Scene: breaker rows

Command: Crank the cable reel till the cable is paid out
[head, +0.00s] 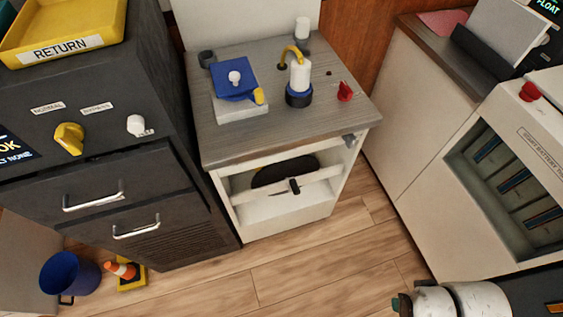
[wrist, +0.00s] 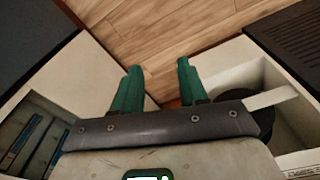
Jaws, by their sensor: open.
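I cannot tell for sure which part is the cable reel. A round black disc (head: 285,170) sits partly hidden in the open front of the white cabinet, behind a pale crossbar (head: 268,191) with a small black handle (head: 294,186). On the cabinet top, a blue block (head: 234,78) with a white knob and a yellow grip (head: 258,96) stands on a pale base. No cable clearly shows. My gripper (wrist: 160,80) has two teal fingers, apart and empty, above the floor. In the wrist view the dark disc (wrist: 258,110) is to their right.
A blue bucket (head: 69,277) and an orange cone (head: 122,269) stand at lower left. The middle floor is clear.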

